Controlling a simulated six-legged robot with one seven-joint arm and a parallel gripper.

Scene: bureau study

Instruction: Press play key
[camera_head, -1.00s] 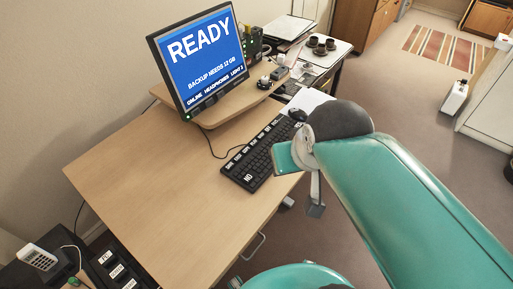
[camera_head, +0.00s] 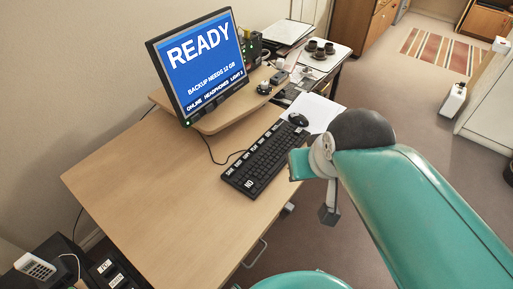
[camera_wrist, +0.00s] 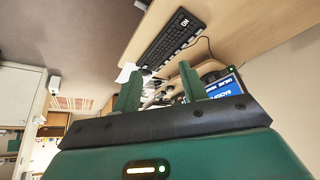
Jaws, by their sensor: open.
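A black keyboard (camera_head: 268,157) lies along the right edge of the wooden desk, with white-labelled keys along one side and a key marked "NO" at its near end. It also shows in the wrist view (camera_wrist: 172,40), beyond my fingers. I cannot make out which key is the play key. My gripper (camera_wrist: 159,72) shows in the wrist view with its two green fingers apart and nothing between them. In the head view my arm's end is just right of the keyboard, and the fingers cannot be made out.
A monitor (camera_head: 205,65) reading "READY" stands on a wooden riser (camera_head: 235,105). A mouse (camera_head: 298,119) rests on white paper beyond the keyboard. A tray with dark cups (camera_head: 320,47) is behind. A black unit with labelled keys (camera_head: 112,273) is at lower left. The desk's middle is clear.

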